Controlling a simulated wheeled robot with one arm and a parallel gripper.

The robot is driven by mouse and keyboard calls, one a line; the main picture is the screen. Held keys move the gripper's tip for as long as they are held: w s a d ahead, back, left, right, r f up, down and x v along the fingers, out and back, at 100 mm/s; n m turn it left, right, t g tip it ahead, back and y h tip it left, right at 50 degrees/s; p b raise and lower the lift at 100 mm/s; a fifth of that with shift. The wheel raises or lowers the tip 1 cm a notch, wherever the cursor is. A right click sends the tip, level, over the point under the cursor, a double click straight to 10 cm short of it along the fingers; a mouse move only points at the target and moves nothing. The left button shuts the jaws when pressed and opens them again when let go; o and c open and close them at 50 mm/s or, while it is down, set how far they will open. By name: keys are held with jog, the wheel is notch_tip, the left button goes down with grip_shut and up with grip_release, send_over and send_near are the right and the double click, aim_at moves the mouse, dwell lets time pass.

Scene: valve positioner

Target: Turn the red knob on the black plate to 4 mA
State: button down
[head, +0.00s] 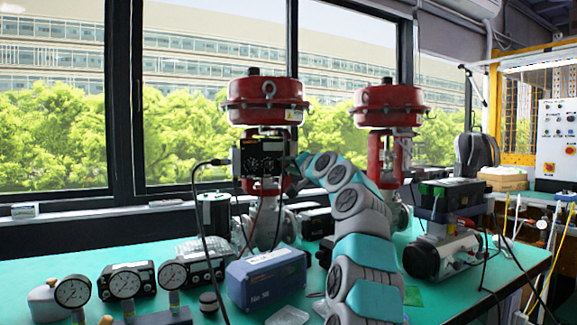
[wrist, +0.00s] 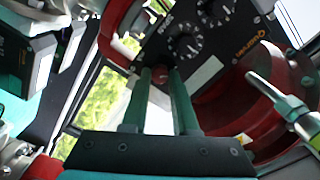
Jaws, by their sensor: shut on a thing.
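The black plate (wrist: 212,22) carries two dark round dials with white scale markings in the wrist view. In the head view it shows on the black box (head: 262,152) at the front of the left valve. The red knob (wrist: 160,75) sits low on the plate, between the tips of my gripper (wrist: 160,73). My gripper's two green fingers are shut on the knob from both sides. The knob's pointer and scale marks are too small or hidden to read. In the head view my arm covers the knob and most of my gripper.
Two red-topped valves (head: 268,90) (head: 390,98) stand on the green table (head: 50,268). Gauges (head: 125,284), a blue box (head: 265,280) and black cables lie in front. A green-and-grey cable connector (wrist: 290,108) is close to the right of my fingers in the wrist view.

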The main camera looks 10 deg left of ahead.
jog(key=shift+d+r, duration=0.1)
jog(key=shift+m+p, duration=1.05)
jog(key=shift+m, duration=3.05)
jog(key=c, duration=0.7)
grip_release()
jog(key=shift+s, duration=0.1)
